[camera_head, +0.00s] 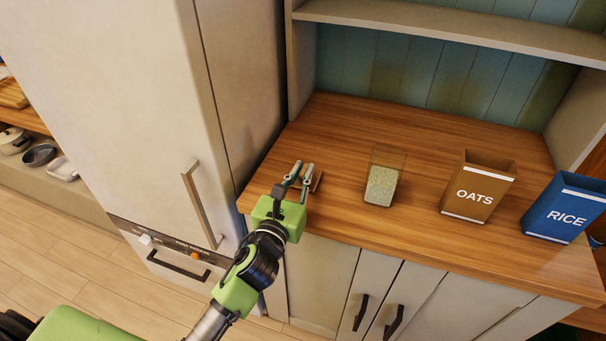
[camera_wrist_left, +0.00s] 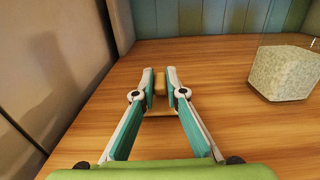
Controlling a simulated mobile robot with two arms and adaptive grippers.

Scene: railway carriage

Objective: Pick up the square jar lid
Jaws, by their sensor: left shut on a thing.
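The square jar lid (camera_head: 317,182) is a small wooden piece near the left front of the wooden counter, mostly hidden by my gripper in the head view. In the left wrist view its knob (camera_wrist_left: 160,88) sits between my fingertips, with the flat lid plate (camera_wrist_left: 160,112) below. My left gripper (camera_head: 303,168) is shut on the lid's knob; it also shows in the left wrist view (camera_wrist_left: 160,76). I cannot tell whether the lid touches the counter. The open square glass jar (camera_head: 381,186) with pale grain stands upright to the right. My right gripper is not in view.
A brown OATS box (camera_head: 478,190) and a blue RICE box (camera_head: 565,210) stand farther right on the counter (camera_head: 340,125). A tall fridge-like cabinet (camera_head: 140,110) borders the left side. A shelf (camera_head: 450,22) hangs above. The counter behind the gripper is clear.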

